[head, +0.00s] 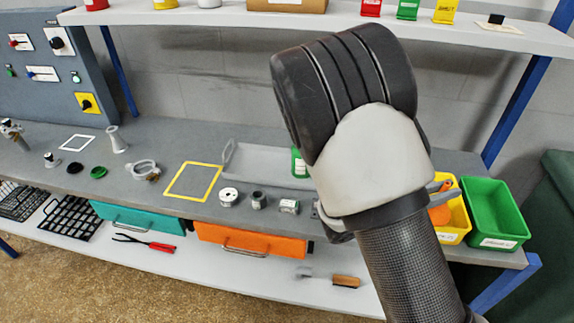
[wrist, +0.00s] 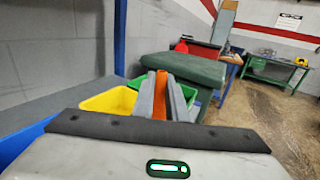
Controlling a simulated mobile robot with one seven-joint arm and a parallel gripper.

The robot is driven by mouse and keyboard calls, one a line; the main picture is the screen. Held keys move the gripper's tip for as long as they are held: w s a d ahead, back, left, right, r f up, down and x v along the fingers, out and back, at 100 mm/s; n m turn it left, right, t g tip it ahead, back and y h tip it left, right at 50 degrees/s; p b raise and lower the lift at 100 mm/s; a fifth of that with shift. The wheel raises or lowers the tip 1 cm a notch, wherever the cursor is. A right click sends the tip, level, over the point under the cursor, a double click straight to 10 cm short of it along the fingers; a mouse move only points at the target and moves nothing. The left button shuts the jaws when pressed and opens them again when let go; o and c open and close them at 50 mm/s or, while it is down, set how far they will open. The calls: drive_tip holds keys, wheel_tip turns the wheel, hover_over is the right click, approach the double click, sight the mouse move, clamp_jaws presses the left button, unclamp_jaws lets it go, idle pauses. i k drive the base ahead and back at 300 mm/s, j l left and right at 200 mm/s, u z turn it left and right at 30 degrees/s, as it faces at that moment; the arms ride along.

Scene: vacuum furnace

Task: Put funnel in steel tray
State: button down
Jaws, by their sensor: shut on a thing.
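My gripper (wrist: 165,98) reaches out beyond my arm at the right, over the bins. The steel tray (head: 262,157) is a shallow grey tray on the bench, left of my arm. My arm hides its right part. A pale flared piece (head: 117,140) stands at the bench's left.
A yellow bin (head: 454,232) and a green bin (head: 497,212) stand at the bench's right end. A green labelled thing (head: 298,162) is at the tray. Small metal parts and a yellow frame (head: 193,180) lie in front of it. A shelf (head: 200,17) runs above the bench.

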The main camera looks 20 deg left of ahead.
sight(251, 171)
drive_tip(key=j+u, duration=0.1)
drive_tip(key=j, duration=0.6)
drive_tip(key=i+j+u, duration=0.15)
drive_tip(key=j, duration=0.5)
drive_tip(key=j+u, duration=0.1)
drive_tip(key=j, duration=0.55)
drive_tip(key=i, duration=0.05)
